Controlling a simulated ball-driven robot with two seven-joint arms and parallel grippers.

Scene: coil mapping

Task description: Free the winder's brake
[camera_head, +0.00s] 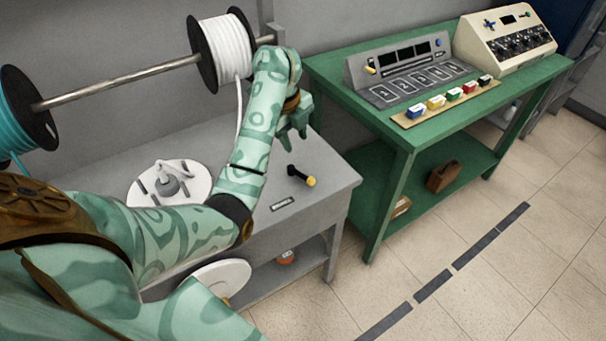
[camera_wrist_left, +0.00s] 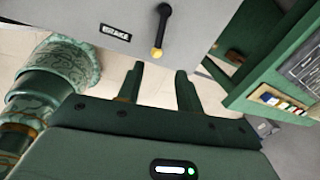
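The brake lever (camera_head: 297,174) is a short black bar with a yellow knob (camera_head: 311,181), on the grey winder bench (camera_head: 330,178). The lever also shows in the left wrist view (camera_wrist_left: 161,28), beyond the fingers, with a small dark label plate (camera_wrist_left: 116,32) beside it. The winder's white disc (camera_head: 140,190) with a grey hub lies on the bench to the left. My left gripper (camera_head: 294,137) is above the bench, behind the lever in the head view and apart from it. In the wrist view its two fingers (camera_wrist_left: 158,84) are spread with nothing between them. My right gripper is not in view.
A white spool (camera_head: 229,50) and a teal spool (camera_head: 22,108) sit on a metal rod (camera_head: 120,78) above the bench. A green table (camera_head: 400,140) to the right bears a console (camera_head: 400,62), coloured blocks (camera_head: 437,102) and a cream instrument box (camera_head: 490,40). Tiled floor is clear in front.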

